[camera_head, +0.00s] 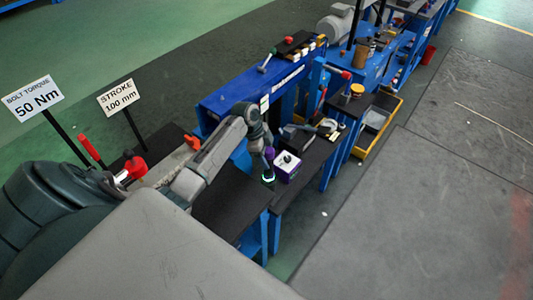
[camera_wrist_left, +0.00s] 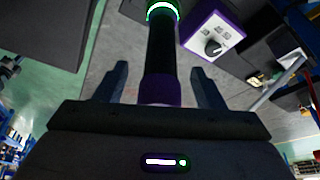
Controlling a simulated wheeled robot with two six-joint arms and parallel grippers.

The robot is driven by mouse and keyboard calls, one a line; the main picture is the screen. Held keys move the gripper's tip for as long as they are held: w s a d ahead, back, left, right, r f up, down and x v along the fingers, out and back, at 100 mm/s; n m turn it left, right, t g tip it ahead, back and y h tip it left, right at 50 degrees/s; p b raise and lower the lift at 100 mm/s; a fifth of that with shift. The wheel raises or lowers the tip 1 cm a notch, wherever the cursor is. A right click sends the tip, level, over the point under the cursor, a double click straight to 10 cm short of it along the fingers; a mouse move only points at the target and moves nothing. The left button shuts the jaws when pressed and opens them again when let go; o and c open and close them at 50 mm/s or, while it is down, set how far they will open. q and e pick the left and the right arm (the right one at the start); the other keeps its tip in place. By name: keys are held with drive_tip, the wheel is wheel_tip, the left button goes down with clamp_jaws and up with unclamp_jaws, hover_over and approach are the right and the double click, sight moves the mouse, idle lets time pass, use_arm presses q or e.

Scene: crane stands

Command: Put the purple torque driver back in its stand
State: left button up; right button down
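The purple torque driver (camera_wrist_left: 161,60) has a dark shaft, a purple section near my palm and a glowing green ring at its far end. In the head view it (camera_head: 268,174) shows small, upright or nearly so, below my left gripper (camera_head: 269,157) at the bench's front edge. In the left wrist view my left gripper (camera_wrist_left: 157,75) has its fingers apart, one each side of the driver, with a visible gap on both sides. I cannot make out the driver's stand, nor whether the driver rests on anything. My right gripper is not in view.
A purple box with a white face and black knob (camera_head: 287,161) stands right beside the driver; it also shows in the left wrist view (camera_wrist_left: 213,37). Dark benches with blue legs (camera_head: 230,205) run behind. A yellow-edged tray (camera_head: 375,120) is farther right. The grey floor in front is clear.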

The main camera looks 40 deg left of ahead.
use_arm(q)
drive_tip(key=shift+f, duration=0.15)
drive_tip(key=p+v, duration=0.4)
drive_tip(key=v, duration=0.1)
idle(0.5)
drive_tip(key=b+v, duration=0.3)
drive_tip(key=v, duration=0.8)
drive_tip(key=shift+s, duration=0.1)
